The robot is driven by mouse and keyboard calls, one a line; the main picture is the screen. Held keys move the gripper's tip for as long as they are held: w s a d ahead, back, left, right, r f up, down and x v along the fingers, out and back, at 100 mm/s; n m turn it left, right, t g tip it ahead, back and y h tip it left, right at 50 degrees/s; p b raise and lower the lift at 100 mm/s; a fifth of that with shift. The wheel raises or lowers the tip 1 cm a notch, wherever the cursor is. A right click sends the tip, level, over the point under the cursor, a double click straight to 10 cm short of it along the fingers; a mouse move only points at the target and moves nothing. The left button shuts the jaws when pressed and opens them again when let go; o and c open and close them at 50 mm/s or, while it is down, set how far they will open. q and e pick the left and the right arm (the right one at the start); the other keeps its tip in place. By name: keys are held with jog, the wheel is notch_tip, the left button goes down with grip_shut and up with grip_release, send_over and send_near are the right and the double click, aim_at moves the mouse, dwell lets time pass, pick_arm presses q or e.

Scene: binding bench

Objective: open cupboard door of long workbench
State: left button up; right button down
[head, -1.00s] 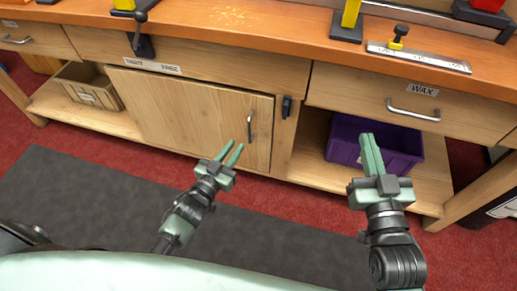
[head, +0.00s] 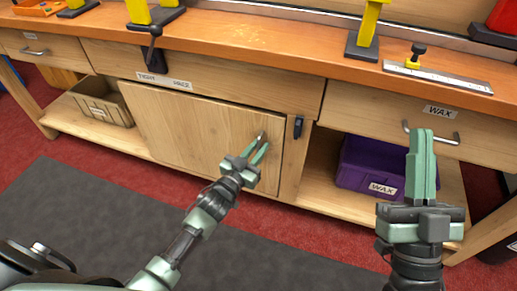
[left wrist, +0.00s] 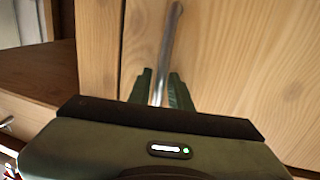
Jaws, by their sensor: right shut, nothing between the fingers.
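The cupboard door (head: 190,130) is a pale wooden panel under the long workbench (head: 230,50). It looks shut, in line with the bench front. Its metal bar handle (head: 263,136) is near the right edge and partly hidden by my left gripper (head: 261,149). In the left wrist view the handle (left wrist: 171,40) runs between the two green fingers (left wrist: 161,90), one on each side, with a slight gap showing. My left gripper looks open around it. My right gripper (head: 422,165) is shut and empty, in front of the open shelf at the right.
A purple bin (head: 365,165) labelled WAX stands on the right shelf below the WAX drawer (head: 400,115). A dark latch-like piece (head: 298,127) is right of the door. The floor before the door is clear.

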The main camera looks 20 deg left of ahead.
pick_arm(q)
grip_shut()
dwell(1.4)
